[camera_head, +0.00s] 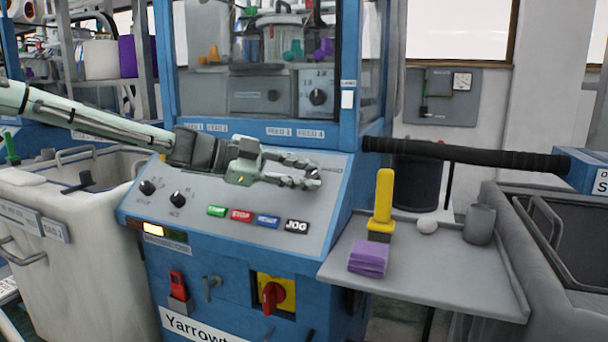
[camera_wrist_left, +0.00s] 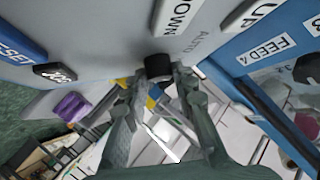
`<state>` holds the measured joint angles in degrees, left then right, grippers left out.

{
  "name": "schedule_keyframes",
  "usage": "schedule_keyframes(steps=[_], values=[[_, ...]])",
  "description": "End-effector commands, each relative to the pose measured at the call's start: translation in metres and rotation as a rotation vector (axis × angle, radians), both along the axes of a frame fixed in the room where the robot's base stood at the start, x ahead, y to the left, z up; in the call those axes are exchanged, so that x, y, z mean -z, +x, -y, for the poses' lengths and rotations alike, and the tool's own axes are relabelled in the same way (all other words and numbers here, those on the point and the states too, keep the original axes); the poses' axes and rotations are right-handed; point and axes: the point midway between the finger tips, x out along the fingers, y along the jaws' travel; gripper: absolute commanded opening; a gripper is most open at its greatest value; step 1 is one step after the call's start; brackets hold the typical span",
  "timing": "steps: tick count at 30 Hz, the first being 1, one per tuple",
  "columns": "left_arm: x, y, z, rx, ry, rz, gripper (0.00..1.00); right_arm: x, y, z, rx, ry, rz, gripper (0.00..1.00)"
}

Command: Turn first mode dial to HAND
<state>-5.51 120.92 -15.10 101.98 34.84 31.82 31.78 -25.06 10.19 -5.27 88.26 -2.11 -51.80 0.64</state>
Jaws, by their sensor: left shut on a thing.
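My left gripper (camera_head: 312,172) reaches over the sloped grey control panel (camera_head: 195,225) at its right end. In the left wrist view the same gripper (camera_wrist_left: 157,78) is shut on a black mode dial (camera_wrist_left: 158,64), with one finger on each side. The word AUTO is printed on the panel beside this dial. No HAND label can be read, and the dial's pointer cannot be made out. In the head view the gripper hides the dial. My right gripper is not in view.
A JOG button (camera_head: 297,227) sits below my left gripper, in a row with several coloured buttons. Two other black dials (camera_head: 147,187) are at the panel's left. A blue-framed window (camera_head: 265,60) rises behind. A grey side shelf (camera_head: 430,265) holds a purple stack (camera_head: 369,258).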

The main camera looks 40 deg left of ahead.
Motion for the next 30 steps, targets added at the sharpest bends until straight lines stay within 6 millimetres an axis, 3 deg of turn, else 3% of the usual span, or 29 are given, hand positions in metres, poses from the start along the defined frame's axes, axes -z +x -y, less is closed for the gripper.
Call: schedule_keyframes(steps=[2,3,7,20,30], values=[[0.0,0.0,0.0,0.0,0.002,0.001,0.0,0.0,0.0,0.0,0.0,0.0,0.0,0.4],[0.0,0.0,0.0,0.0,0.001,0.0,0.31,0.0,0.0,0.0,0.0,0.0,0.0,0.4],[0.0,0.0,0.0,-0.001,0.001,0.001,0.47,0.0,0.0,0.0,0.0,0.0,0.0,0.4],[-0.004,-0.006,-0.005,-0.001,0.002,0.004,0.47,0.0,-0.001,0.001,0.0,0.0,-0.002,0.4],[-0.024,-0.054,-0.04,-0.002,0.003,0.006,0.47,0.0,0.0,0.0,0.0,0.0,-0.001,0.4]])
